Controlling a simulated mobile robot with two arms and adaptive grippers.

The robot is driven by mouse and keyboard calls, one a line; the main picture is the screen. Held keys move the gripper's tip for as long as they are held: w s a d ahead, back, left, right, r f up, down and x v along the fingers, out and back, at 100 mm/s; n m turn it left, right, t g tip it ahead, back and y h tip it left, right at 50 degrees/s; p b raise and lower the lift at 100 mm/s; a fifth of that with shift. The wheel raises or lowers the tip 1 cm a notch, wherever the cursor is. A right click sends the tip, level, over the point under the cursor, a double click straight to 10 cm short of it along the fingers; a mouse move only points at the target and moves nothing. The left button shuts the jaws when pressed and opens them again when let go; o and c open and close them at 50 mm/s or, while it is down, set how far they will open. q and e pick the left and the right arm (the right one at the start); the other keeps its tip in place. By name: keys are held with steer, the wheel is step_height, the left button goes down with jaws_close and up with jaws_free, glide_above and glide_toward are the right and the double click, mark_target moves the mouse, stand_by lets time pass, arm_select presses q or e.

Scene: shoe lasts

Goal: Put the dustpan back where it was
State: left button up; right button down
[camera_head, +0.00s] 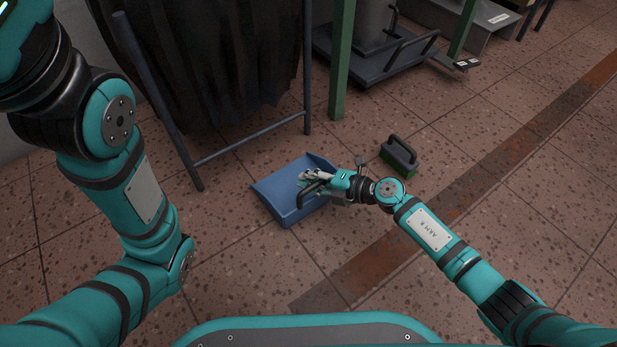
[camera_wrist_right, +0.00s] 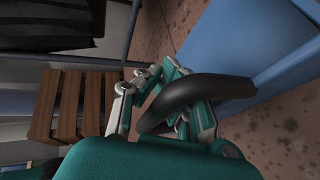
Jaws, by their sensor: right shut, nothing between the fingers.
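The blue dustpan (camera_head: 275,191) lies on the tiled floor near the middle of the head view. Its dark looped handle (camera_head: 311,191) faces the right gripper. My right gripper (camera_head: 312,177) is right at the handle, over the pan's right side, shut with nothing between its fingers. In the right wrist view the handle (camera_wrist_right: 205,88) curves across the fingers (camera_wrist_right: 158,74), and the blue pan (camera_wrist_right: 240,45) fills the right side. Whether the fingers touch the handle is hard to tell. My left arm shows at the left of the head view, but its gripper is out of frame.
A green block with a black handle (camera_head: 399,157) stands on the floor right of the dustpan. A blue-grey frame (camera_head: 250,139) with dark curtains and a green post (camera_head: 342,65) stand behind. A wooden slatted thing (camera_wrist_right: 75,105) shows in the wrist view. Front floor is clear.

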steer(key=c, duration=1.6)
jaws_free()
steer(key=shift+o, duration=0.2)
steer(key=shift+f, duration=0.1)
steer(key=d+f+v, duration=0.1)
steer(key=f+v, duration=0.2)
steer(key=v, duration=1.3)
steer(key=shift+s+d, duration=0.2)
steer(key=shift+s, duration=0.1)
